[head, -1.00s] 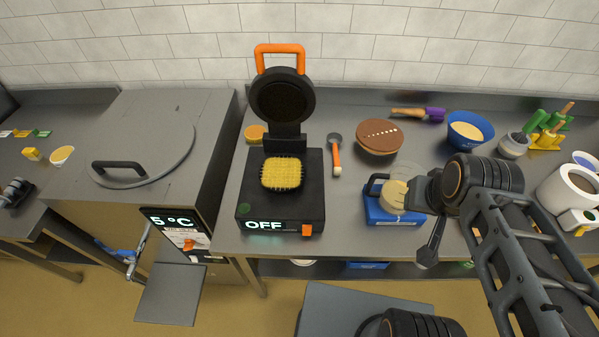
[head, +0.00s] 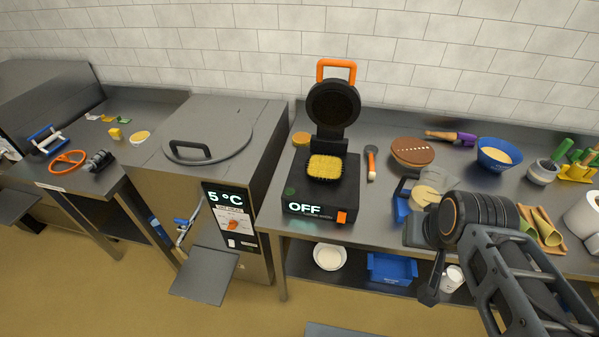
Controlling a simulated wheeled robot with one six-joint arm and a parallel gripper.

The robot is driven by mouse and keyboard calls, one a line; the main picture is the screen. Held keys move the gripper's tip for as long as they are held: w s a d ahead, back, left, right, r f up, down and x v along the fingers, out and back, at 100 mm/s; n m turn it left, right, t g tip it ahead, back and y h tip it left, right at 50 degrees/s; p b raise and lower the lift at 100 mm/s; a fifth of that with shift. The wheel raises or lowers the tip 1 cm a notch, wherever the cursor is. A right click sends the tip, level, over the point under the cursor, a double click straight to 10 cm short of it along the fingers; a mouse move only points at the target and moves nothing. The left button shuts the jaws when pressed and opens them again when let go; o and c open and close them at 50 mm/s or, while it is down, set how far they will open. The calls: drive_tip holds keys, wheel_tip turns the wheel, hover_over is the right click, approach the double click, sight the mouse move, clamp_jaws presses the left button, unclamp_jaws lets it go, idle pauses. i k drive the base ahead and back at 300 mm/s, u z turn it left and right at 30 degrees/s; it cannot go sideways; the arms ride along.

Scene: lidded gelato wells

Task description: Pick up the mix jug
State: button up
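What looks like the mix jug (head: 432,178) stands on the right counter, right of the waffle iron. It is a clear vessel with pale beige mix and a dark handle (head: 403,187) on its left, on or in a blue base (head: 401,211). My gripper (head: 416,229) is in front of the jug's lower part and overlaps it in the picture. My wrist and arm come in from the lower right. The fingers are too small and hidden to show whether they are open or touch the jug.
The waffle iron (head: 299,191) stands open with a waffle inside, its display reading OFF. Cones (head: 547,236) lie to the right. A lidded cold cabinet (head: 216,115) stands left.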

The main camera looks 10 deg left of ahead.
sight(432, 182)
drive_tip(key=u, duration=1)
drive_tip(key=i, duration=0.6)
drive_tip(key=z, duration=0.55)
drive_tip(key=k, duration=0.45)
drive_tip(key=z, duration=1.25)
drive_tip(key=i, duration=0.3)
drive_tip(key=u, duration=0.3)
drive_tip(key=k, duration=0.5)
drive_tip(key=z, duration=0.55)
drive_tip(key=i, duration=0.65)
drive_tip(key=u, duration=0.15)
